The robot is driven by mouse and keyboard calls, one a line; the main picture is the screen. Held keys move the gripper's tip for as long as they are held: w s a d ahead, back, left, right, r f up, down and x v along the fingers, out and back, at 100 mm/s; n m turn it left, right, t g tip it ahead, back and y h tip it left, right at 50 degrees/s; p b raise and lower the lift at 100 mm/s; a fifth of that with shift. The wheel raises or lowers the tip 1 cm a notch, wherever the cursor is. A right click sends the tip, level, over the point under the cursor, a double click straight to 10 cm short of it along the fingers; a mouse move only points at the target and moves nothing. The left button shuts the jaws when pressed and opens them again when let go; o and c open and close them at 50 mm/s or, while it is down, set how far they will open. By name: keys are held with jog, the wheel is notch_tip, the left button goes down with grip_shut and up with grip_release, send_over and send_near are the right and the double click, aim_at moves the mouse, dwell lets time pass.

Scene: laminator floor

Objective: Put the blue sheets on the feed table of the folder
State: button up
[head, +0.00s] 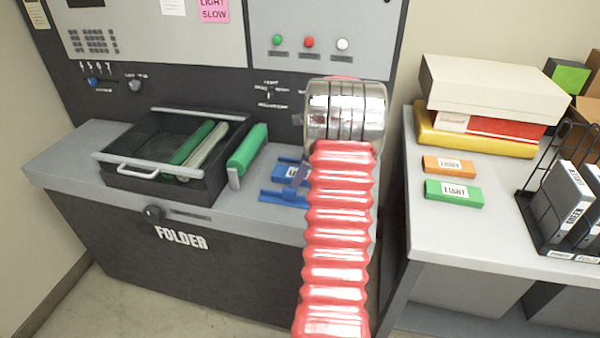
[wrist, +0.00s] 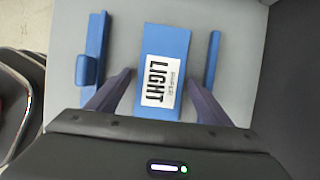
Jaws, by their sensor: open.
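The blue sheets (wrist: 176,45) are a flat blue pack with a white LIGHT label. They lie on the grey top of the folder (head: 180,239), between two blue guide rails, apart from both in the wrist view. The left rail (wrist: 96,50) has a small block on it; the right rail (wrist: 212,60) is a plain bar. In the head view the pack (head: 279,173) is partly hidden by my arm. My gripper (wrist: 160,80) is open, with one dark finger on each side of the pack; I cannot tell whether they touch it.
A black open drawer (head: 130,178) with green and pale rollers stands left on the folder top. A green roller (head: 248,149) lies beside it. The right table (head: 430,228) holds an orange pack (head: 449,166), a green pack (head: 454,194), stacked boxes (head: 490,85) and a wire rack.

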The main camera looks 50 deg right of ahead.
jog(key=shift+r, duration=0.15)
jog(key=v, duration=1.2)
dwell(0.5)
jog(key=w+a+r+n, duration=0.1)
jog(key=a+r+n, duration=0.3)
jog(key=a, duration=0.6)
jog(key=w+a+r+n+h, duration=0.1)
jog(key=w+a+r+n, duration=0.1)
jog(key=a+n, duration=0.6)
jog(key=w+a+r+n, duration=0.1)
jog(key=a+r+n, duration=0.2)
jog(key=a, duration=1)
jog(key=s+a+f+n, duration=0.2)
jog(key=s+a+n, duration=0.4)
jog(key=a+n, duration=0.2)
jog(key=s+a+f+n+t, duration=0.1)
jog(key=s+a+n, duration=0.6)
jog(key=a, duration=0.6)
jog(key=shift+s+f+n+t+h, duration=0.2)
jog(key=shift+f+n+t+h, duration=0.15)
jog(key=shift+n, duration=0.35)
